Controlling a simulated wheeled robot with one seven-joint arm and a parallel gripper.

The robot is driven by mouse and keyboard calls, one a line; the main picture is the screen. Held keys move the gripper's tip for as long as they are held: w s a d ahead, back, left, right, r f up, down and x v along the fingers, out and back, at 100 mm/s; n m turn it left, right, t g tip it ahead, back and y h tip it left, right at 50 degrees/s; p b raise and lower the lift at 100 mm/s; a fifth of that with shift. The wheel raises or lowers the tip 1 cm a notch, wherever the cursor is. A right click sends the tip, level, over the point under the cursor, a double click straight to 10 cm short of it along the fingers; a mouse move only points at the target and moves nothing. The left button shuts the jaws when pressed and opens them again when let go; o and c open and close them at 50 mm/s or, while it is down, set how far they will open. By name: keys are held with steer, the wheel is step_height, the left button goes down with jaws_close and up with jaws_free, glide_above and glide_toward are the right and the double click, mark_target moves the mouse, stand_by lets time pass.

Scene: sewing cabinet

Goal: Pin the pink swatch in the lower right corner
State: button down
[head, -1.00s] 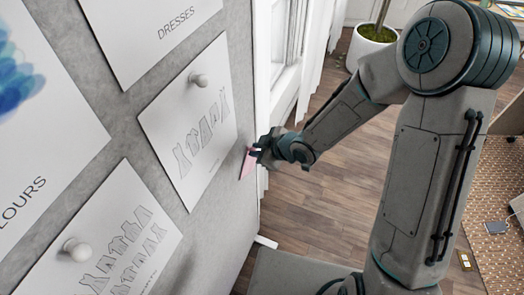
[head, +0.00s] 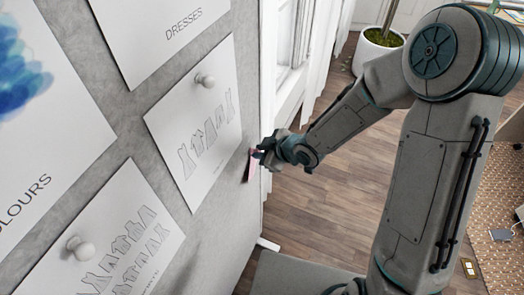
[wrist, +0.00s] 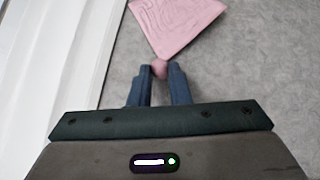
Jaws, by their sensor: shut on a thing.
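The pink swatch (wrist: 178,24) lies against the grey board (wrist: 235,80) in the wrist view, one corner pointing down towards my fingers. It also shows as a narrow pink strip near the board's right edge in the head view (head: 252,166). In the head view my gripper (head: 264,150) is close beside the board and partly covers the swatch.
Paper sheets with drawings hang on the board, such as the dress sheet (head: 215,165), held by white pins (head: 205,80). A white curtain (head: 305,60) and window frame lie just right of the board. A potted plant (head: 378,48) stands behind my arm.

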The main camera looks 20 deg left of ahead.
steer(key=shift+a, duration=0.1)
steer(key=c, duration=1.3)
jaws_free()
steer(key=shift+r, duration=0.1)
steer(key=shift+p+v, duration=1.75)
steer(key=shift+v, duration=5.05)
